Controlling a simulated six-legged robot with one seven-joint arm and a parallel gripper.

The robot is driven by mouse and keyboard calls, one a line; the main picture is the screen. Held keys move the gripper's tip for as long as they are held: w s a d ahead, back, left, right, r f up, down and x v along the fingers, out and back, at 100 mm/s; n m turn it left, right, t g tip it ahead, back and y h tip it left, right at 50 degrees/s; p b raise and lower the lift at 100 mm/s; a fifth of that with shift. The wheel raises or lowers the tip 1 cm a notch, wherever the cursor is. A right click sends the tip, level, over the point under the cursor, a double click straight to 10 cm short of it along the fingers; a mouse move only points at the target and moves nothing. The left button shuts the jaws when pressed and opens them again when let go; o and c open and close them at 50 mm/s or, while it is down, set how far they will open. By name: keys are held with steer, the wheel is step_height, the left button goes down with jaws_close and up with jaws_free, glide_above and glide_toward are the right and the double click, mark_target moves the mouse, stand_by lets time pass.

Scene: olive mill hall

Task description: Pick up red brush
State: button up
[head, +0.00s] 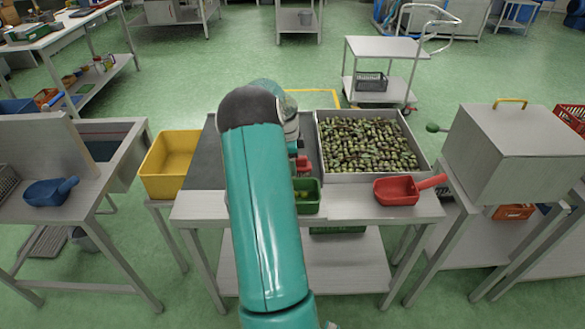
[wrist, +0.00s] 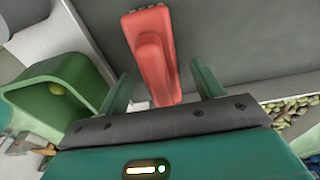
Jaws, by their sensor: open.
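The red brush (wrist: 152,55) lies on a grey surface in the wrist view, with its long red handle pointing toward my gripper. My gripper (wrist: 163,90) is open, and its two green fingers stand on either side of the brush's near end. I cannot tell how far above the brush the fingers are. In the head view a small part of the red brush (head: 303,165) shows beside my teal arm. My arm hides the rest of it and my gripper there.
A green container (wrist: 62,95) stands close left of my gripper; it also shows in the head view (head: 307,205). A tray of olives (head: 425,166) lies to the right, with a red scoop (head: 397,191) in front. A yellow crate (head: 163,180) stands at the left.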

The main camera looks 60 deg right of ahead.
steer(key=shift+f, duration=0.55)
steer(key=shift+r, duration=0.1)
jaws_close()
